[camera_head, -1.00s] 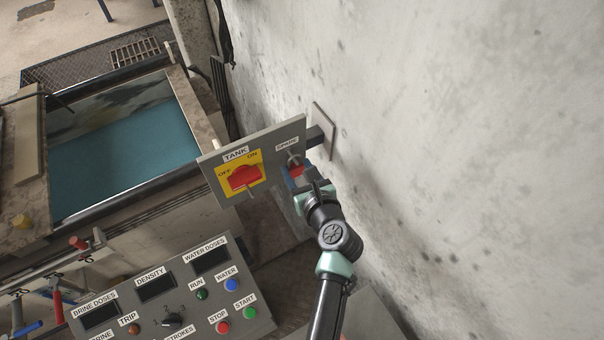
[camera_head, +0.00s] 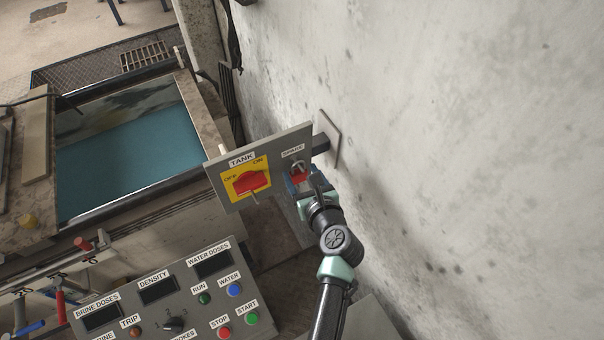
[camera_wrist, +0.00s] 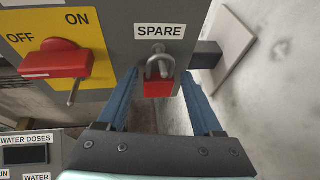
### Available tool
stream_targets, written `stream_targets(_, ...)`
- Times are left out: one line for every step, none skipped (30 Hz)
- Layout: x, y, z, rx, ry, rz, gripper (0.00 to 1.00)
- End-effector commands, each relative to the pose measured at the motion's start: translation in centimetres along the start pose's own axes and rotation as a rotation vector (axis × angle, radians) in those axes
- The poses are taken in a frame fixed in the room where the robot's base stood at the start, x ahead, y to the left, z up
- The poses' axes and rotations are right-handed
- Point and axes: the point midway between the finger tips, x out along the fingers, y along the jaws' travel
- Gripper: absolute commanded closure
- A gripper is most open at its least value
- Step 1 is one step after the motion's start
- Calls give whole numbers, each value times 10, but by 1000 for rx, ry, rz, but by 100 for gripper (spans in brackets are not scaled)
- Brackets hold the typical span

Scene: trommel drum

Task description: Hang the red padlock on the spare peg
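The red padlock (camera_wrist: 158,86) hangs upright in the wrist view, with its grey shackle around the spare peg (camera_wrist: 158,48) just below the SPARE label. It also shows small and partly hidden in the head view (camera_head: 298,177). My gripper (camera_wrist: 160,75) is open. Its two blue fingers stand on either side of the padlock, with a visible gap on each side. How far the shackle sits along the peg is hard to tell.
The grey panel (camera_head: 222,173) also carries a red TANK switch (camera_head: 251,183) on a yellow plate, left of the peg. A concrete wall (camera_head: 460,130) stands close on the right. A button console (camera_head: 190,300) lies below, and a water tank (camera_head: 125,155) at left.

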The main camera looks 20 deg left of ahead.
Motion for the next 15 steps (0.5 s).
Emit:
stream_targets(0,0,0,0,0,0,21)
stream_targets(0,0,0,0,0,0,16)
stream_targets(0,0,0,0,0,0,12)
stream_targets(0,0,0,0,0,0,12)
stream_targets(0,0,0,0,0,0,12)
stream_targets(0,0,0,0,0,0,12)
stream_targets(0,0,0,0,0,0,12)
stream_targets(0,0,0,0,0,0,12)
stream_targets(0,0,0,0,0,0,12)
stream_targets(0,0,-1,0,2,1,12)
stream_targets(0,0,-1,0,2,0,12)
stream_targets(-1,0,-1,1,2,0,12)
stream_targets(-3,0,-1,1,2,0,12)
stream_targets(-5,0,0,1,2,-1,12)
stream_targets(-9,0,0,1,1,-1,12)
